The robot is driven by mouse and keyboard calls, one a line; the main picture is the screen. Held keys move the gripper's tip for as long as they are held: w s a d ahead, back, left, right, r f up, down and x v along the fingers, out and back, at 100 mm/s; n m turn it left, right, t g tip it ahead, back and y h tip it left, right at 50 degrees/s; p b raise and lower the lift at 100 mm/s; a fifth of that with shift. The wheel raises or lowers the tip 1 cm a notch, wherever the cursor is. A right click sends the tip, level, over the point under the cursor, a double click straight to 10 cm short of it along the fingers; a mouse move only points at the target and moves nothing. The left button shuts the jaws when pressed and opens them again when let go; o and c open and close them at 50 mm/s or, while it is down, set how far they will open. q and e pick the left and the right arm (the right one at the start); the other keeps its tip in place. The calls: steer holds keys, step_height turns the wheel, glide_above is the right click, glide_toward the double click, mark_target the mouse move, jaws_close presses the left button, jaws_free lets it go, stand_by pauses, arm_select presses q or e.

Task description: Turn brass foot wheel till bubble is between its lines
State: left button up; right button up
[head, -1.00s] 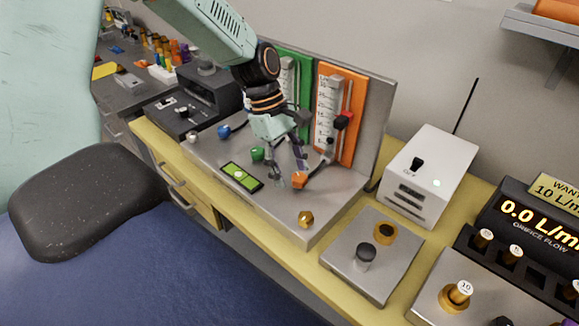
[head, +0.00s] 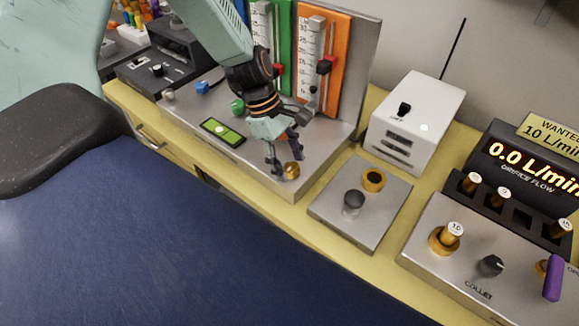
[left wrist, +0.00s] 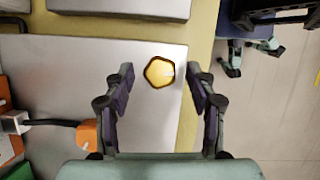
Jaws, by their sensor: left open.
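The brass foot wheel (head: 292,171) sits at the near right corner of the grey metal base plate (head: 262,182). In the left wrist view the wheel (left wrist: 159,72) shows from above as a rounded brass knob. My left gripper (head: 283,163) points down over it. In the wrist view its open fingers (left wrist: 159,85) stand on either side of the wheel, apart from it. The green bubble level (head: 222,132) lies on the plate to the left. Its bubble shows as a pale spot, but its place against the lines is too small to tell. My right gripper is not in view.
An upright panel with scales on green and orange boards (head: 322,60) stands behind the wheel. A grey plate with a black knob and brass ring (head: 373,180) lies to the right. A white box with an antenna (head: 415,120) stands behind that.

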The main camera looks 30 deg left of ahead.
arm_select(q)
steer(key=shift+d+f, duration=0.15)
steer(key=shift+f, duration=0.2)
steer(key=c, duration=1.1)
steer(key=shift+c, duration=0.2)
